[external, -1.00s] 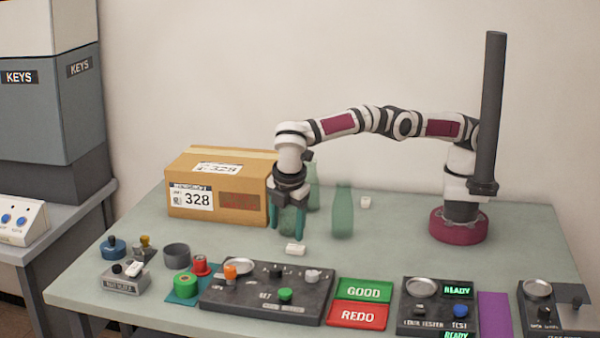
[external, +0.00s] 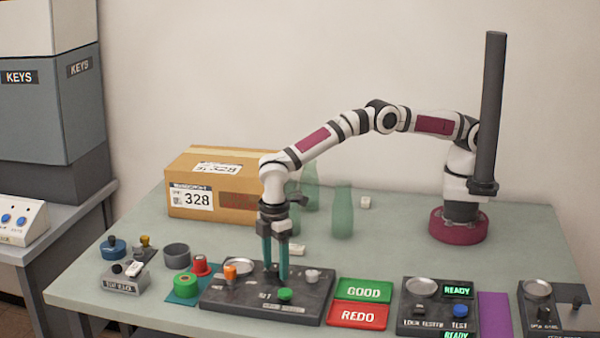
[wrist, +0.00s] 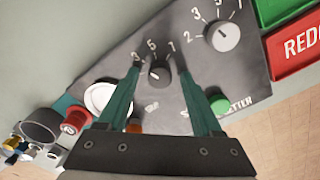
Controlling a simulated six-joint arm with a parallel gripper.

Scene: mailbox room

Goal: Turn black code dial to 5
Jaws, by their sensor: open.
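The black code dial (wrist: 159,73) sits on the dark grey panel (wrist: 190,30), with the numbers 3, 5 and 1 printed around its far side. I cannot tell for certain which number its pointer faces. My gripper (wrist: 160,68) is open, its teal fingers on either side of the dial, with gaps visible between fingers and knob. In the external view my gripper (external: 276,276) points straight down over the panel (external: 215,298), and its fingers largely hide the dial.
A white-grey dial (wrist: 223,37) and a green button (wrist: 219,106) are close by on the panel. An orange knob (external: 230,271) and round dish (external: 239,266) are left of my fingers. Green GOOD (external: 364,290) and red REDO (external: 358,315) plates lie right of the panel. Bottles and a box (external: 180,173) stand behind.

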